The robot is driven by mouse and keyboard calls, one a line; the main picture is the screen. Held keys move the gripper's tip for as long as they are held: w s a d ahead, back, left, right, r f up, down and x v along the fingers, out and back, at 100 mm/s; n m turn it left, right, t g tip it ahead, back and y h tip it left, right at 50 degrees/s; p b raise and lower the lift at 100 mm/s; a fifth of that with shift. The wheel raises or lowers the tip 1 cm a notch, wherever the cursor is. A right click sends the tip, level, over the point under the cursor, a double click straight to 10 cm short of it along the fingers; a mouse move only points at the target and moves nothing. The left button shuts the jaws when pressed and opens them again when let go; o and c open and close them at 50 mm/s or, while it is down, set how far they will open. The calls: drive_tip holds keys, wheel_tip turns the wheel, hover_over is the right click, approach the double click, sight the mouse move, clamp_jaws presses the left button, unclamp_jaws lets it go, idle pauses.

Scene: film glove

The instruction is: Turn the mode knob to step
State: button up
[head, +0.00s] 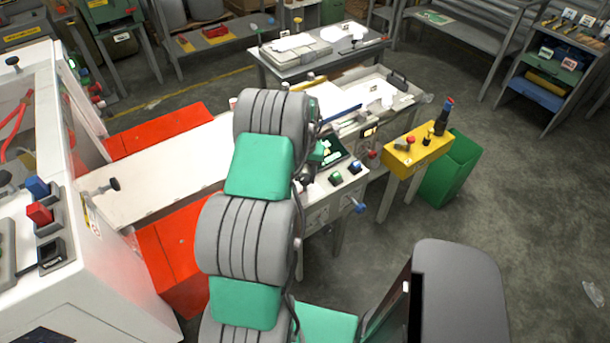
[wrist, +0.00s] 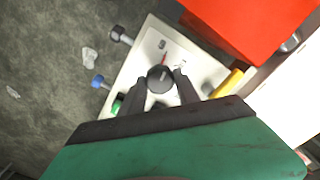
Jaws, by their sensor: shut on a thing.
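The mode knob (wrist: 160,79) is a round black knob with a pale line on its top. It stands on a white panel (wrist: 146,52) in the wrist view. A thin red mark and small dark labels lie on the panel just beyond it; the labels are too small to read. My gripper (wrist: 159,84) has one dark finger on each side of the knob and is shut on it. In the head view my arm hides the knob and the gripper, while part of the white panel (head: 318,214) shows.
In the wrist view, a blue-ended handle (wrist: 98,81) and a dark-ended one (wrist: 120,35) stick out from the panel's left edge, with a green button (wrist: 117,104) near it. A red block (wrist: 250,25) lies at upper right. Green buttons (head: 335,178) and a yellow box (head: 415,155) show in the head view.

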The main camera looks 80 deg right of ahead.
drive_tip(key=shift+m+b, duration=0.3)
drive_tip(key=shift+b, duration=0.05)
clamp_jaws()
drive_tip(key=shift+f+m+b, duration=0.15)
drive_tip(key=shift+m+b, duration=0.3)
drive_tip(key=shift+m, duration=0.15)
drive_tip(key=m+b, duration=0.2)
drive_tip(key=m, duration=0.1)
drive_tip(key=m+b, duration=0.2)
drive_tip(key=m, duration=0.1)
drive_tip(key=shift+m, duration=0.4)
drive_tip(key=shift+m+b, duration=0.45)
drive_tip(key=shift+m, duration=1.15)
drive_tip(key=shift+r, duration=0.2)
drive_tip(key=o, duration=1.3)
unclamp_jaws()
